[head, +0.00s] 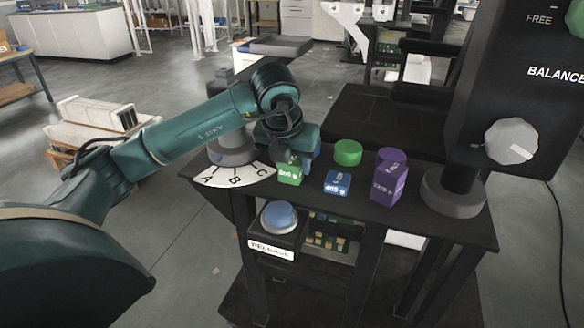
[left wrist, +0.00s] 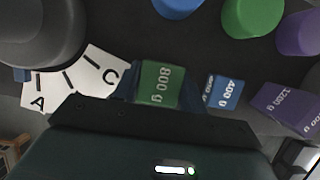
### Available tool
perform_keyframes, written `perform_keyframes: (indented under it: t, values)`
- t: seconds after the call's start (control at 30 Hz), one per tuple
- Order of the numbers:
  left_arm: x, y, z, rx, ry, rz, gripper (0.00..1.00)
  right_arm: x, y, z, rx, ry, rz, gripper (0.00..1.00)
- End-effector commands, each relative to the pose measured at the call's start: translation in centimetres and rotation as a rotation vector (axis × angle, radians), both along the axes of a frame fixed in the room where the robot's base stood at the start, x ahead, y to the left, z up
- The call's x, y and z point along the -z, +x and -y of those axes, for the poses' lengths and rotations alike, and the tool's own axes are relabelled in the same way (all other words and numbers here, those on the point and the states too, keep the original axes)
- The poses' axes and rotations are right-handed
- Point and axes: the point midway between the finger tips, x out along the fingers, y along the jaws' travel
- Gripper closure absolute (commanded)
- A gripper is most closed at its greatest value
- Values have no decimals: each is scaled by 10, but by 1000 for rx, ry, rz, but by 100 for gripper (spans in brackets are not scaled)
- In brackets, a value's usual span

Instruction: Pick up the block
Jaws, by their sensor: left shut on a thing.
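The green block marked 800 g (head: 289,173) is between the fingers of my left gripper (head: 288,160), near the front of the dark table (head: 420,225). In the left wrist view the green block (left wrist: 160,84) sits between the two fingers, which are shut on it. I cannot tell whether its underside touches the table. A blue block marked 400 g (head: 337,184) and a taller purple block marked 1200 g (head: 388,184) stand to its right. My right gripper is not in view.
A green cylinder (head: 348,152), a purple cylinder (head: 391,156) and a partly hidden blue cylinder (left wrist: 178,6) stand behind the blocks. A white A-B-C dial plate (head: 232,176) is to the left. A blue release button (head: 279,216) is below the table's front edge.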

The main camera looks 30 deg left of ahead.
Motion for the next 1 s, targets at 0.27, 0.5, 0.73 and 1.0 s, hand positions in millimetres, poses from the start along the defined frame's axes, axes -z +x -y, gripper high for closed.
perform_keyframes:
  t: [0.27, 0.5, 0.73, 1.0]
  values:
    - [-3, 1, 0, 0, -1, 6, 100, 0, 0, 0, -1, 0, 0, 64]
    - [-7, 1, 0, -1, -1, 7, 100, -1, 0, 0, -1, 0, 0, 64]
    - [-43, 1, 0, 0, -2, 12, 100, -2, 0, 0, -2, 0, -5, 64]
    - [-89, 1, 0, -1, -1, 10, 100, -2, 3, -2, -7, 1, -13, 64]
